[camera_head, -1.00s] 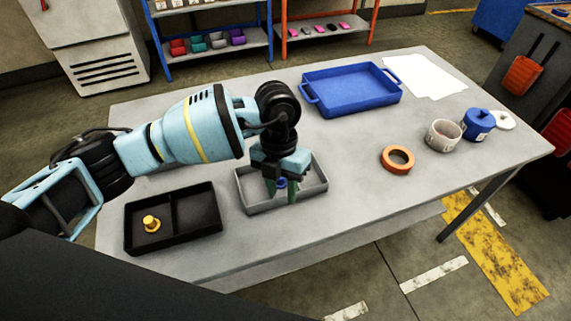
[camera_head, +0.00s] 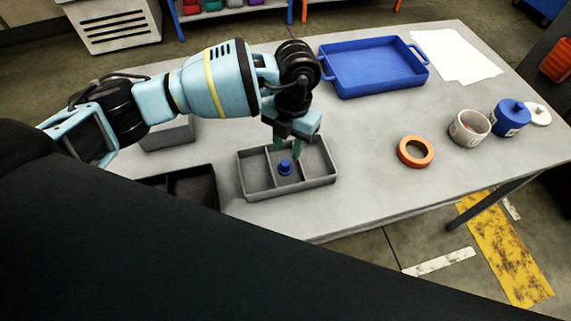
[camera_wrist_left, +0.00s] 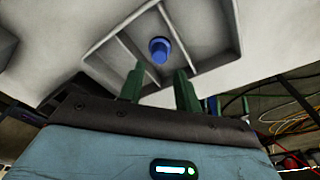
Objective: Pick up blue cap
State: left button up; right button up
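The blue cap (camera_head: 285,167) stands in the middle compartment of the grey divided tray (camera_head: 259,194). It also shows in the left wrist view (camera_wrist_left: 159,49), beyond the fingertips. My left gripper (camera_head: 289,152) is over the back part of the tray, behind and above the cap. Its two green fingers are apart, with nothing between them; they also show open in the left wrist view (camera_wrist_left: 158,80). The fingers do not touch the cap. My right gripper is not in view.
A black tray (camera_head: 190,186) is left of the grey tray, partly hidden by my dark body. A blue tray (camera_head: 374,86) stands behind. An orange ring (camera_head: 415,152), a whitish cup (camera_head: 469,129) and a blue container (camera_head: 509,118) are to the right. Table between is clear.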

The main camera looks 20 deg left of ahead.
aim_at(285, 162)
pick_arm(q)
jog(key=shift+s+a+f, duration=0.1)
jog(key=shift+f, duration=1.2)
jog(key=shift+s+a+f, duration=0.1)
jog(key=shift+f, duration=1.15)
jog(key=shift+c, duration=0.2)
grip_shut()
